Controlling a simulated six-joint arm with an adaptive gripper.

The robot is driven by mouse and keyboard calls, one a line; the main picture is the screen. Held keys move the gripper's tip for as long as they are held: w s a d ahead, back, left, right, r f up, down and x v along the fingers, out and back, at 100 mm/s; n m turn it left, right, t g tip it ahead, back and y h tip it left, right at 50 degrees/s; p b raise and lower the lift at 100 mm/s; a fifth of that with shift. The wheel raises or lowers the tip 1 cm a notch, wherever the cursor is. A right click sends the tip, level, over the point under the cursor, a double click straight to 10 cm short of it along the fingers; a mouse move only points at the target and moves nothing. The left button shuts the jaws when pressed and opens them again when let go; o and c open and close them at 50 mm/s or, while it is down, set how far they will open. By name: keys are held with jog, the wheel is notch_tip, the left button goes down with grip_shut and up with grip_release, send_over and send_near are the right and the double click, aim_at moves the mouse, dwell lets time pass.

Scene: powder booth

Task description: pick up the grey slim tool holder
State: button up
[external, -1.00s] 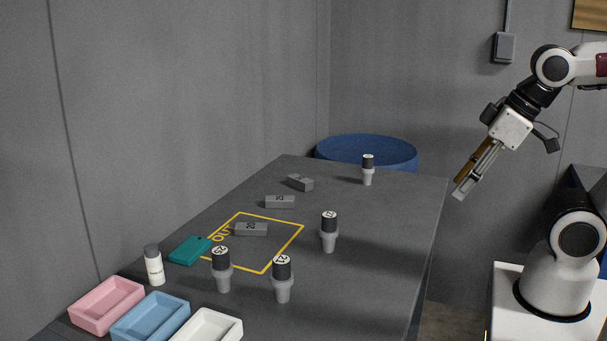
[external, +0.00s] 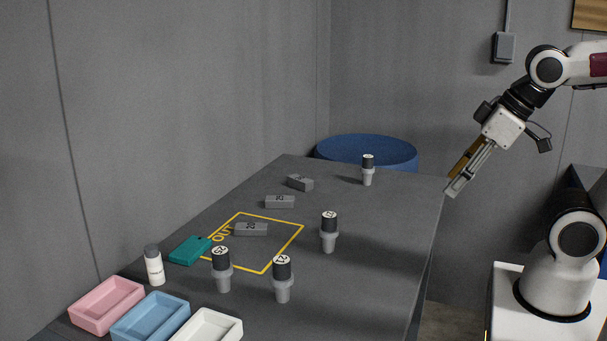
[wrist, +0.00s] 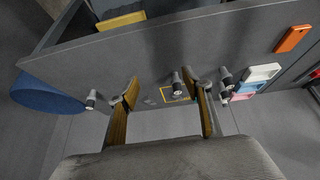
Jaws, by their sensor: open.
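Several grey tool holders with dark labelled tops stand upright on the dark table (external: 375,250). One (external: 368,176) is at the far end, one (external: 329,240) is right of the yellow outline, and two, a left one (external: 223,279) and a right one (external: 283,290), are nearer the front. I cannot tell for sure which is the slim one. My gripper (external: 452,189) is open and empty, beside the table's far right edge and apart from every holder. In the wrist view my gripper (wrist: 165,93) has its fingers spread, with holders visible beyond them.
Grey blocks (external: 251,229) lie in and behind the yellow outline. A teal box (external: 189,250), a white bottle (external: 154,268), and pink (external: 107,320), blue and white trays stand at the front left. A blue drum (external: 367,148) is behind the table.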

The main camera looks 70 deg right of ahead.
aim_at(337, 228)
jog(key=w+d+f+n+t+h, duration=0.1)
jog(key=w+d, duration=0.3)
jog(key=w, duration=0.3)
jog(key=w+d+f+n+t, duration=0.1)
jog(key=w+d+n+t, duration=0.1)
jog(key=w+d, duration=0.35)
jog(key=w+d+n+t+h, duration=0.1)
jog(key=w+d, duration=0.2)
jog(key=w, duration=0.6)
jog(key=w+a+f+n+y, duration=0.1)
jog(key=a+f+y, duration=0.1)
jog(key=f, duration=0.1)
jog(key=a+f+n+y, duration=0.2)
jog(key=f+y, duration=0.1)
jog(key=f, duration=0.1)
jog(key=w+a+f+n+y, duration=0.1)
jog(key=a+f+y, duration=0.1)
jog(key=f+y, duration=0.1)
jog(key=shift+w+a+f+t, duration=0.2)
jog(key=shift+w+f+t, duration=0.15)
jog(key=shift+f+t, duration=0.1)
jog(key=s+a+y, duration=0.1)
jog(key=s+a+f+y, duration=0.1)
jog(key=y, duration=0.1)
jog(key=shift+s+a+f+n, duration=0.1)
jog(key=shift+s+a+n, duration=0.1)
jog(key=shift+n, duration=0.2)
jog(key=shift+s+a+g+y, duration=0.25)
jog(key=shift+s+a+y, duration=0.4)
jog(key=shift+y, duration=0.25)
